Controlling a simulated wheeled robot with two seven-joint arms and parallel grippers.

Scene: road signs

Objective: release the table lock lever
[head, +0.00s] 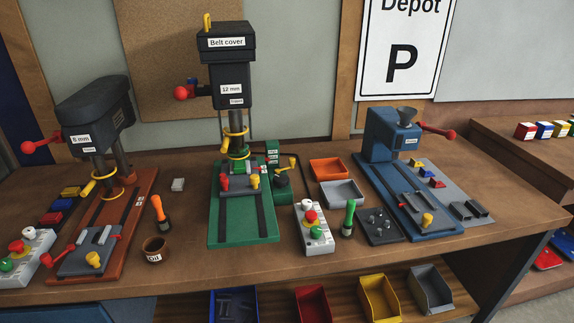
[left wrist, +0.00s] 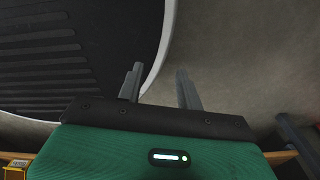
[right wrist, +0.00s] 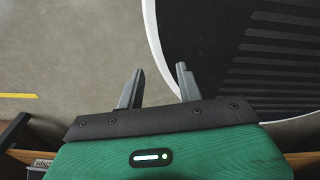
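The middle drill press (head: 232,88) has a dark head labelled "Belt cover" and "12 mm" and a green base (head: 228,222). At its right side a dark lever with a yellow knob (head: 292,162) stands by a green labelled block (head: 272,155). Another handle with a red knob (head: 181,93) sticks out left of its head. No label readable here names the table lock lever, so I cannot tell which lever it is. My left gripper (left wrist: 159,69) and right gripper (right wrist: 160,69) are open and empty above the floor, apart from the bench. Neither shows in the head view.
A tilted press (head: 95,108) stands left and a blue machine (head: 385,138) right. Between them are a button box (head: 315,235), a green-handled tool (head: 348,218), an orange-handled tool (head: 160,213), a brown cup (head: 154,250) and an orange tray (head: 328,169). Bins hang below the bench front.

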